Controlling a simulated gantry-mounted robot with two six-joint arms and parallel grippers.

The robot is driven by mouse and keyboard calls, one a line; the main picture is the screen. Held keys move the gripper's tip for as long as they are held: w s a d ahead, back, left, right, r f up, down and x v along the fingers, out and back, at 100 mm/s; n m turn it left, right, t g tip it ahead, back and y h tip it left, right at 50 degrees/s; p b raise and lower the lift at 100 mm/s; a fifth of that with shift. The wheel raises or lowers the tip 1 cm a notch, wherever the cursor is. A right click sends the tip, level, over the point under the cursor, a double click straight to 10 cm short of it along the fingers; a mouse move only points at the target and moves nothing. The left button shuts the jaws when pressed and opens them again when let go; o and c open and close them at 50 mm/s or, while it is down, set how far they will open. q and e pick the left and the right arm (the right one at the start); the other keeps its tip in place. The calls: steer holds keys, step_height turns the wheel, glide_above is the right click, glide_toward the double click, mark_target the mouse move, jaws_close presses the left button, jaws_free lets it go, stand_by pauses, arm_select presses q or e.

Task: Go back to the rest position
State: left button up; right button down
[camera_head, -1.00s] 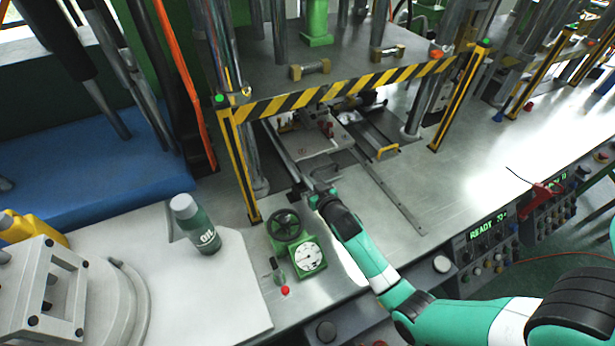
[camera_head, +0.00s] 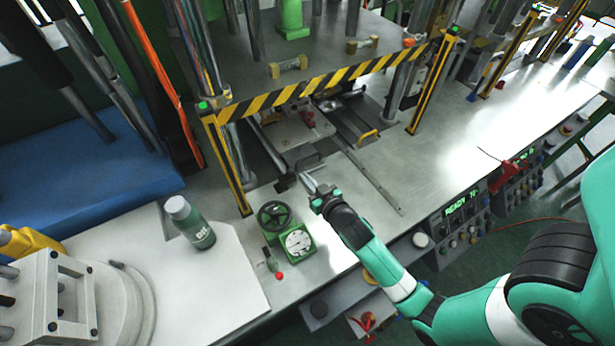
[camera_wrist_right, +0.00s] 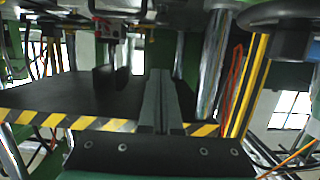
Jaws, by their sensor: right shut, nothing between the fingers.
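My right gripper (camera_head: 309,184) is at the front of the press, just above the steel table and right of the green handwheel unit. Its fingers are together and empty. In the right wrist view its two grey fingers (camera_wrist_right: 158,100) stand side by side, with nothing between them. A dark handle (camera_head: 306,163) of the press's slide lies just beyond the fingertips; I cannot tell whether they touch it. My left gripper is not in view.
The press frame has a yellow-black striped bar (camera_head: 330,82) and posts. A green unit with handwheel and dial (camera_head: 299,240) stands left of the gripper. An oil bottle (camera_head: 190,222) stands on the white surface at left. A control panel (camera_head: 462,212) lines the front edge.

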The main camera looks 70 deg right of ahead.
steer(key=shift+s+a+r, duration=0.1)
steer(key=shift+s+a, duration=0.05)
steer(key=shift+s, duration=0.05)
stand_by(0.5)
